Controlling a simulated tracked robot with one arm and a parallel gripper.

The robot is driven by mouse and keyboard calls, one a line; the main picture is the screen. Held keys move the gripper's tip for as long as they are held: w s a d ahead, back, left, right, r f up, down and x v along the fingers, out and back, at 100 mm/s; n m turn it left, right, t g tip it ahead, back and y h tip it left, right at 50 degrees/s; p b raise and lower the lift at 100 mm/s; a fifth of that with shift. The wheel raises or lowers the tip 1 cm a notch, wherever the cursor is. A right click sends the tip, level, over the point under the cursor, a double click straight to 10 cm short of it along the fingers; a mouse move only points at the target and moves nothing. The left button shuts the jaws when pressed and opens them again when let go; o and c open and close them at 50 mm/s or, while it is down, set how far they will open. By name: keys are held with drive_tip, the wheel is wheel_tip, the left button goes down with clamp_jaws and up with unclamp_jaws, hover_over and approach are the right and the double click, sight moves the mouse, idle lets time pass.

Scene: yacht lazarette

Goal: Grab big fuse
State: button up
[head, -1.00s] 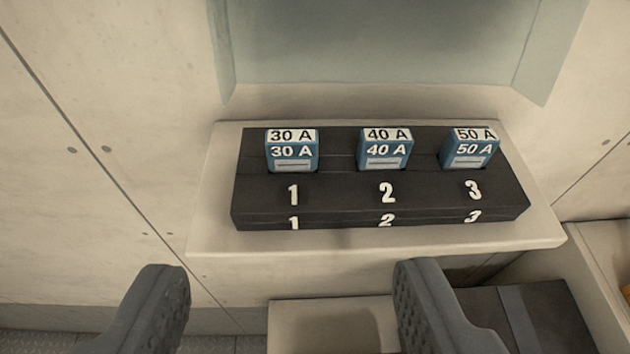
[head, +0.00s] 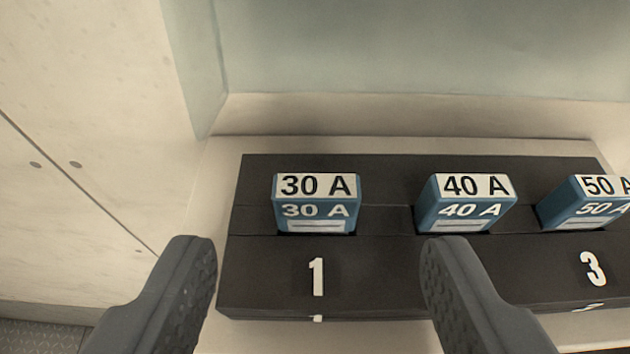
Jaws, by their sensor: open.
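Three blue fuses with white labels stand in a black holder (head: 380,275). The 30 A fuse (head: 316,204) is at slot 1, the 40 A fuse (head: 465,204) is to its right, and the 50 A fuse (head: 588,203) is at slot 3, cut off by the right edge. My gripper (head: 315,250) is open and empty, its two fingers in front of the holder. The 30 A fuse shows between and beyond the fingertips. The right finger covers the number 2 and shows just below the 40 A fuse.
The holder sits on a pale shelf (head: 400,147). Behind it is a grey-green recess or panel (head: 420,50). A pale wall (head: 90,130) with a seam and round fasteners is on the left. Grey textured floor (head: 40,335) shows at the lower left.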

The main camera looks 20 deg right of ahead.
sight(315, 204)
drive_tip(key=shift+p+x, duration=0.5)
drive_tip(key=shift+x, duration=1.85)
drive_tip(key=shift+a, duration=0.1)
drive_tip(key=c, duration=1)
